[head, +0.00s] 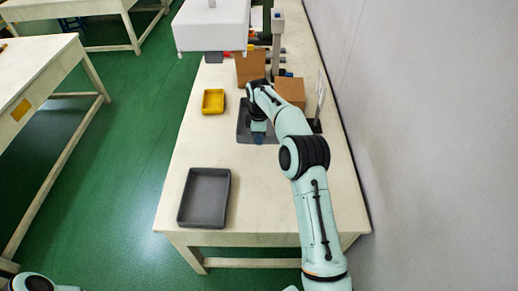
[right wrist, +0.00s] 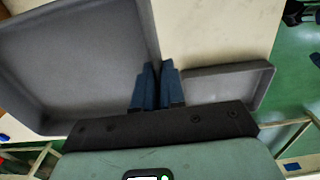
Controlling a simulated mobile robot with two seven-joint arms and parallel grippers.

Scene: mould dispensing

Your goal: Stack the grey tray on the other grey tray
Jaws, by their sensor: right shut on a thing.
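One grey tray (head: 243,122) is at the middle of the table in the head view, partly hidden by my right arm. My right gripper (head: 258,138) is shut on its near wall. In the right wrist view this tray (right wrist: 75,60) fills the left side, with its wall running down to the blue fingers (right wrist: 158,88). I cannot tell whether it is lifted clear of the table. The other grey tray (head: 205,198) lies empty near the table's front left; a tray also shows right of the fingers (right wrist: 225,85). My left gripper is out of view.
A small yellow tray (head: 213,101) lies left of the held tray. Cardboard boxes (head: 290,90) and a white machine (head: 212,25) stand behind. A wall (head: 420,120) runs along the right. The tabletop (head: 200,145) between the grey trays is clear.

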